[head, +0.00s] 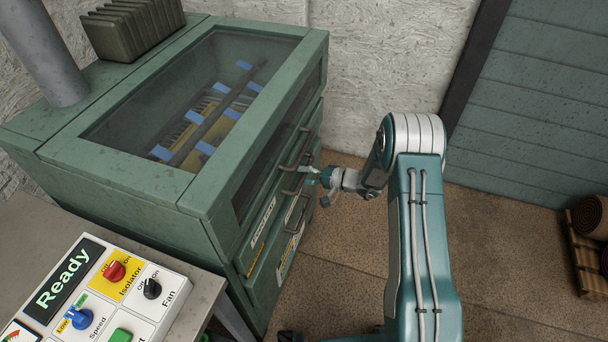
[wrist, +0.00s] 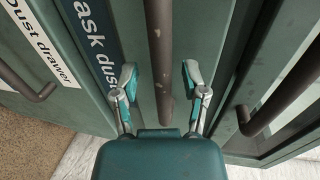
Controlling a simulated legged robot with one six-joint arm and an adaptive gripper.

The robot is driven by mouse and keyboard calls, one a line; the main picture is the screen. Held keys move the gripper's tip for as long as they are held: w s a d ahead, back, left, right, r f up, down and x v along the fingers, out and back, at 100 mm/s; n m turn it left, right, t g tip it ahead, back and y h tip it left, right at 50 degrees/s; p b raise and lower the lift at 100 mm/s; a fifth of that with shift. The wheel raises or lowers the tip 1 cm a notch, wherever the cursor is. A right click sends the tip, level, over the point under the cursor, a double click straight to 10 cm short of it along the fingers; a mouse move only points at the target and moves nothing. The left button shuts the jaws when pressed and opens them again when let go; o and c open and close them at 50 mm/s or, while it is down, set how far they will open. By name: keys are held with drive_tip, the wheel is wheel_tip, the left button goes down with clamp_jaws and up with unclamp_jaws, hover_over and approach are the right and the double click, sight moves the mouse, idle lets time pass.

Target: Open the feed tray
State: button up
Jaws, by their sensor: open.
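The green machine (head: 115,205) has several dark bar handles on its right-hand face. My gripper (head: 310,174) is at the middle handle (head: 291,186) there. In the wrist view my gripper (wrist: 160,82) is open, with one finger on each side of a vertical bar handle (wrist: 158,45). The fingers appear apart from the bar. A dark label (wrist: 92,35) beside this handle reads partly "ask dust". No label reading "feed tray" is legible, so I cannot tell which front is the feed tray.
Another handle (wrist: 272,108) is on the right in the wrist view, and a handle (wrist: 28,88) by a "Dust drawer" label is on the left. A control panel (head: 95,300) showing "Ready" stands at lower left. Brown floor (head: 350,250) is clear beside the machine. A pallet (head: 583,260) is far right.

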drive_tip(key=shift+w+a, duration=0.1)
drive_tip(key=shift+a, duration=0.2)
drive_tip(key=shift+c, duration=0.4)
clamp_jaws()
drive_tip(key=shift+f, duration=0.1)
